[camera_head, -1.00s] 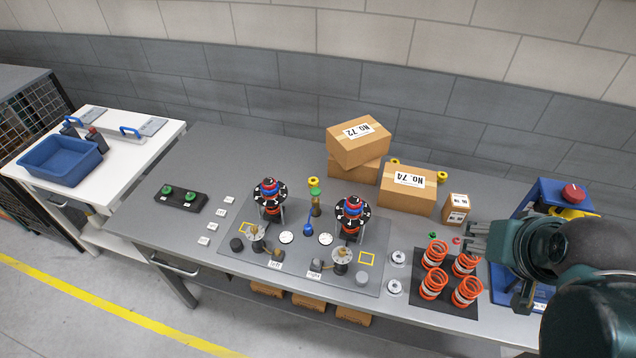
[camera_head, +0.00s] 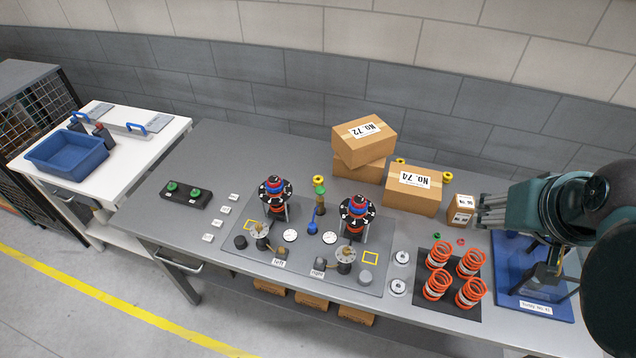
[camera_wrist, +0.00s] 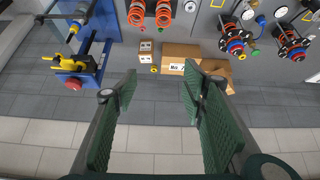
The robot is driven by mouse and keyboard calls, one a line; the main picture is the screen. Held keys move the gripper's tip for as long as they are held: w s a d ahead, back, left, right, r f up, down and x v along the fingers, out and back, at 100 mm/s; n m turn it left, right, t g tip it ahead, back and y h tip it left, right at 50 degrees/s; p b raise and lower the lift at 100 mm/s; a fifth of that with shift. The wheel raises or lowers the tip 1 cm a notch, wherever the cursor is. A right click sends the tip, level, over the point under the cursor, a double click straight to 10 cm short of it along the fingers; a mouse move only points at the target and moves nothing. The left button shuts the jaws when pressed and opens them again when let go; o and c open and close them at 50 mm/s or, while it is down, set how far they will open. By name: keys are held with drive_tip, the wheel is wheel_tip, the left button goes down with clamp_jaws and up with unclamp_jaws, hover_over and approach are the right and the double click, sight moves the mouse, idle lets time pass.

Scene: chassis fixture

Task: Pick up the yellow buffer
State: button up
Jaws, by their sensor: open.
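Several yellow rings that could be the yellow buffer show in the head view. One yellow ring (camera_head: 447,176) is behind the right end of the NO. 74 box, one (camera_head: 400,161) is partly hidden behind the boxes, and one (camera_head: 318,180) tops a small stack with a green piece. My gripper (camera_head: 487,210) is above the bench's right part, apart from the rings. In the wrist view my gripper (camera_wrist: 160,86) is open and empty, fingers wide apart.
The NO. 74 box (camera_head: 412,197), the stacked NO. 72 box (camera_head: 364,141) and a small box (camera_head: 460,210) stand near the rings. Orange springs (camera_head: 438,285) stand on a black mat. A blue stand (camera_wrist: 86,62) holds a yellow tool. The bench's left back is clear.

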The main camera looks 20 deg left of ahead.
drive_tip(key=w+a+r+n+g, duration=0.25)
drive_tip(key=w+a+r, duration=0.45)
drive_tip(key=w, duration=0.4)
drive_tip(key=n+g+b, duration=0.3)
drive_tip(key=n+g, duration=0.1)
drive_tip(key=n, duration=0.7)
hover_over(318, 181)
drive_tip(key=w, duration=0.2)
wheel_tip(318, 181, down, 8)
wheel_tip(318, 181, down, 33)
drive_tip(key=shift+s+a, duration=0.25)
drive_tip(key=shift+a, duration=0.1)
drive_tip(key=shift+f+m, duration=0.15)
drive_tip(key=shift+m, duration=0.1)
drive_tip(key=shift+f, duration=1.15)
drive_tip(key=shift+f, duration=0.15)
